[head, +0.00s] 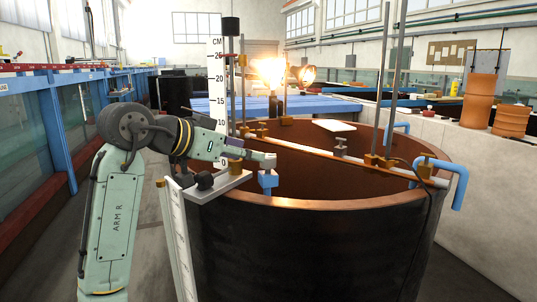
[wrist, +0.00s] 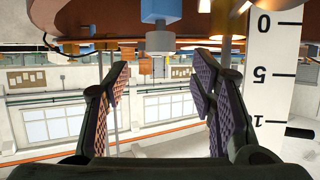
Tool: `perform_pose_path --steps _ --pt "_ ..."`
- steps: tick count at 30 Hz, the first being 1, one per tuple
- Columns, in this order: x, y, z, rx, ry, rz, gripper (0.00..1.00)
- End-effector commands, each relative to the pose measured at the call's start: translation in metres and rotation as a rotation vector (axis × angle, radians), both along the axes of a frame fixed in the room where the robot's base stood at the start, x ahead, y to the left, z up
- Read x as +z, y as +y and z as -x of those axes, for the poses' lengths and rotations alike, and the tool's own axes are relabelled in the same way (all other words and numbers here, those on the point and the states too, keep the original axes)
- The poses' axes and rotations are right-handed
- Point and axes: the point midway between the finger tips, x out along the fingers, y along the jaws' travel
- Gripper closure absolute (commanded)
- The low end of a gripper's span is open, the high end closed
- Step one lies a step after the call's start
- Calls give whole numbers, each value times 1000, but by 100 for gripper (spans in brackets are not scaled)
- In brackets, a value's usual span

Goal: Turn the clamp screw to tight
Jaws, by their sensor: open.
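A blue clamp block (head: 268,179) sits at the near rim of the big round tank, with a pale grey screw head (head: 265,159) just above it. In the wrist view, which is upside down, the blue block (wrist: 161,10) is at the top and the grey screw head (wrist: 160,42) is at its lower end. My gripper (head: 236,150) reaches in from the left, its tips close to the screw head. In the wrist view my gripper (wrist: 163,78) is open and empty, with purple ridged pads. The screw head lies between the finger lines but off toward the picture's top; I see no contact.
A white centimetre scale (head: 216,90) stands upright beside my gripper; it also shows at the right in the wrist view (wrist: 270,65). A black knob (head: 204,181) sits on the rim bracket. A copper bar (head: 340,158) with rods crosses the dark tank (head: 310,245).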

Motion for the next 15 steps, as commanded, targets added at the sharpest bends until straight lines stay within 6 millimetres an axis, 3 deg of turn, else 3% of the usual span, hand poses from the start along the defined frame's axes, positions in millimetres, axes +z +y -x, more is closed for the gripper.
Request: perform_pose_path --steps 9,15 --pt "-21 -39 -38 -1 0 0 49" --pt "-29 -50 -50 2 -1 0 49"
